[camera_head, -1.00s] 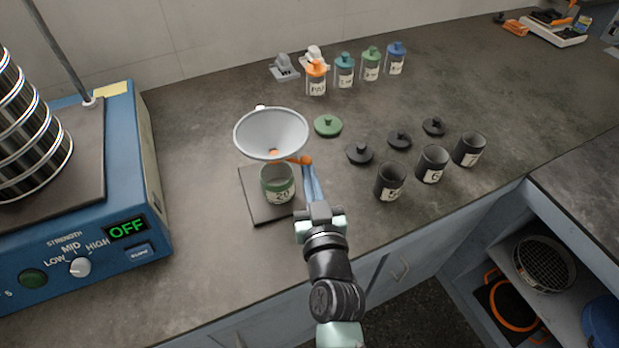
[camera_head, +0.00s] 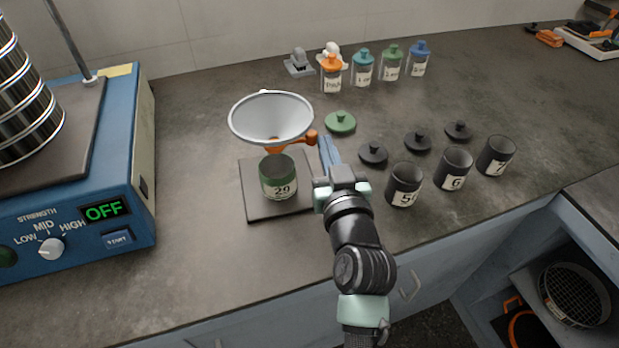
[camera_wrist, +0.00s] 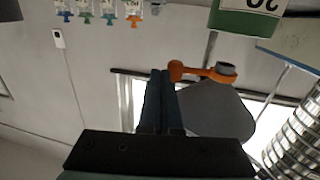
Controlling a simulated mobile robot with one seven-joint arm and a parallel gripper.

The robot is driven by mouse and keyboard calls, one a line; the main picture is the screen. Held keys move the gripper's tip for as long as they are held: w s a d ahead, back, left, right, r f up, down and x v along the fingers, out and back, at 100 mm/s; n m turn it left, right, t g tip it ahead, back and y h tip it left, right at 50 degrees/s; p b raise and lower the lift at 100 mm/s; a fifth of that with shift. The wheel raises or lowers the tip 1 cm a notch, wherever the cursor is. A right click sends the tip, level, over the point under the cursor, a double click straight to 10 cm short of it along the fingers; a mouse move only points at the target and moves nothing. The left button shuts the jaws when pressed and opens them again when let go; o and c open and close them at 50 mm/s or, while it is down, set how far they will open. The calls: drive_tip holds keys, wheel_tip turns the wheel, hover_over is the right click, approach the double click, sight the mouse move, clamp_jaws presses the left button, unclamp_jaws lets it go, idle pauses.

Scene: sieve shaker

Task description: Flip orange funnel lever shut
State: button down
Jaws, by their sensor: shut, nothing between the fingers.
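The white funnel (camera_head: 270,117) stands over a dark square plate (camera_head: 250,193), above the green cup (camera_head: 279,184) labelled 20. Its orange lever (camera_head: 308,138) sticks out to the right from the orange outlet under the bowl. In the wrist view the orange lever (camera_wrist: 177,71) shows with its round knob close beside the tips of my fingers. My gripper (camera_head: 327,145) is shut and empty, its blue fingers just right of the lever knob. The fingers also show in the wrist view (camera_wrist: 159,78). I cannot tell whether they touch the knob.
Dark cups (camera_head: 404,187) and black lids (camera_head: 372,153) stand to the right. A green lid (camera_head: 340,122) lies behind my fingers. Bottles with coloured caps (camera_head: 332,75) stand at the back. The blue shaker (camera_head: 120,170), reading OFF, is on the left.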

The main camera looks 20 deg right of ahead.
drive_tip(key=shift+d+b+x, duration=0.15)
drive_tip(key=shift+b+x, duration=0.3)
drive_tip(key=shift+x, duration=0.35)
drive_tip(key=shift+d+b+x, duration=0.15)
drive_tip(key=shift+b+x, duration=0.25)
drive_tip(key=shift+x, duration=0.4)
drive_tip(key=shift+s, duration=0.15)
